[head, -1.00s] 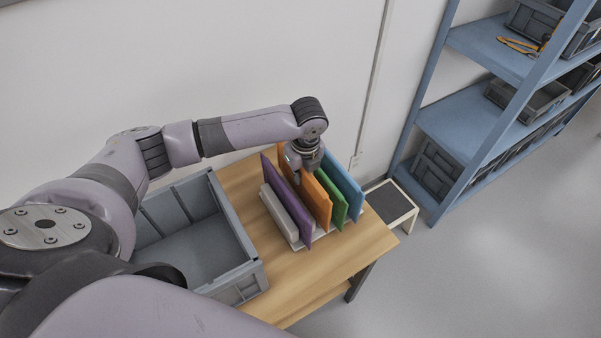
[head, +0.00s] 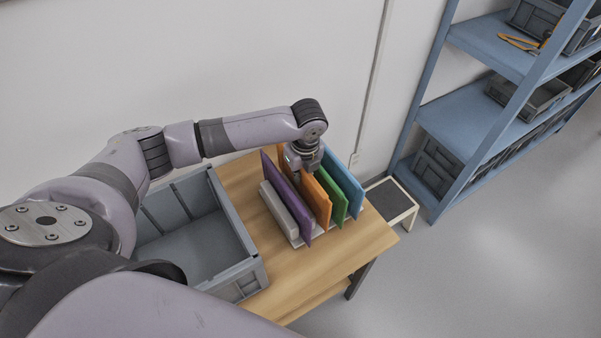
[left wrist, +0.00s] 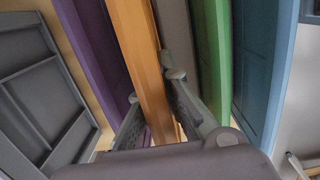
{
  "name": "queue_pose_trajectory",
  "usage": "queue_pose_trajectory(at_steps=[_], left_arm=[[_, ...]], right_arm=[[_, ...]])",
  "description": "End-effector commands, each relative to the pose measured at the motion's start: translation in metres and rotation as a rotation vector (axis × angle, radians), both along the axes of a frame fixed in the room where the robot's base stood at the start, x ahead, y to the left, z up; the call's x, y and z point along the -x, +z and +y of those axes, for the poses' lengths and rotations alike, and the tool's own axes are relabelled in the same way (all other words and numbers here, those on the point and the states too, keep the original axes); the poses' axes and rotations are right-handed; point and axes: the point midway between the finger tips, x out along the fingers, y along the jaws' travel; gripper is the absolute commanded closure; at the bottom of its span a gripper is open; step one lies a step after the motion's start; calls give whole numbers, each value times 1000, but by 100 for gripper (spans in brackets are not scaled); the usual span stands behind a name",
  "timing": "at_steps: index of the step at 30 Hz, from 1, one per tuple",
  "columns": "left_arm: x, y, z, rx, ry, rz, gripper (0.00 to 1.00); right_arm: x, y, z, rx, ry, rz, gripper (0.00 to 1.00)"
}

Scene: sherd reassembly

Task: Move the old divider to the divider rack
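Several upright dividers stand in a row on a pale rack (head: 296,243): purple (head: 287,196), orange (head: 318,200), green (head: 337,195) and blue (head: 345,184). I cannot tell by looks which one is the old divider. My left gripper (head: 303,164) is low over the orange divider. In the left wrist view the left gripper (left wrist: 153,88) has one finger on each side of the orange divider (left wrist: 135,45), with a narrow gap by the left finger. Firm contact with it is not visible. My right gripper is out of view.
An open grey crate (head: 256,268) stands left of the rack on the wooden table (head: 335,262). A low stool (head: 392,201) is to the right. Blue shelving (head: 462,125) with grey bins stands farther right. The table front is clear.

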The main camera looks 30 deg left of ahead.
Motion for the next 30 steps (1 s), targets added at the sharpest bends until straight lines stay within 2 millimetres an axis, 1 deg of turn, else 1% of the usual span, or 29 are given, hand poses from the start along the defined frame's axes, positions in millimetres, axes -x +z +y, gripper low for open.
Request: queue_pose_trajectory(at_steps=[4, 17, 30], left_arm=[[0, -5, 0, 0, 0, 0, 100], [0, -7, 0, 0, 0, -1, 100], [0, -24, 0, 0, 0, -1, 100]], right_arm=[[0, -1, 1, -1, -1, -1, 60], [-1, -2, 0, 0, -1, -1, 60], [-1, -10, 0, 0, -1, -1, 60]])
